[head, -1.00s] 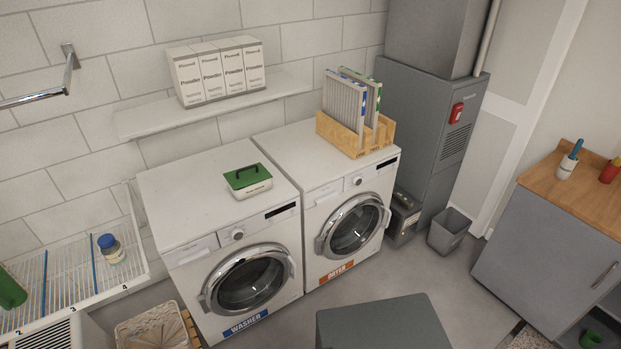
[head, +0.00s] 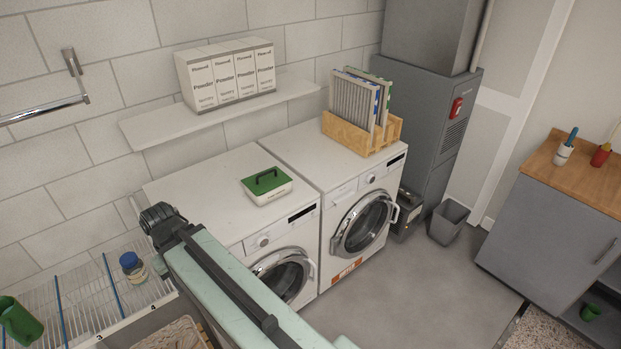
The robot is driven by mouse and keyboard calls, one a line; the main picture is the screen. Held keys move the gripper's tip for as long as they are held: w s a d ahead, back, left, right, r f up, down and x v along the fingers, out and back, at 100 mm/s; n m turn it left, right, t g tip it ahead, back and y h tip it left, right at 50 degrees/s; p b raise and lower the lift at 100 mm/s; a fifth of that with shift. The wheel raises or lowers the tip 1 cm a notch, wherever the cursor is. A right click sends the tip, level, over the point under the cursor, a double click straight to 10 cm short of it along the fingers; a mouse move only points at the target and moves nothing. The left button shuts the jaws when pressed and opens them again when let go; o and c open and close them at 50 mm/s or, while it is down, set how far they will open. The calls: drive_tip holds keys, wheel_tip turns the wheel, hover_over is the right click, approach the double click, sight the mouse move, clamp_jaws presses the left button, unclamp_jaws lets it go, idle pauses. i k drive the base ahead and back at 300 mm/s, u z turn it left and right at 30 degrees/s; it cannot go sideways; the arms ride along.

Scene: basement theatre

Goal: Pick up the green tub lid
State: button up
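The green tub lid (head: 267,180) sits on a small white tub (head: 270,195), which stands on top of the white washer (head: 208,205) near its right side. The lid has a raised dark handle across its top and lies flat on the tub. A pale green link of my arm with a dark joint crosses the lower left of the view, in front of the washer, and hides much of its front. No gripper fingers can be made out.
The dryer (head: 330,166) stands right of the washer, with a wooden rack (head: 345,133) of panels on top. A wall shelf (head: 165,125) with powder boxes (head: 228,75) hangs behind. A wire rack (head: 85,295) holds a jar (head: 132,267) at left.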

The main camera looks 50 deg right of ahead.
sight(262, 182)
drive_tip(key=z, duration=0.15)
drive_tip(key=i, duration=1)
drive_tip(key=u, duration=0.1)
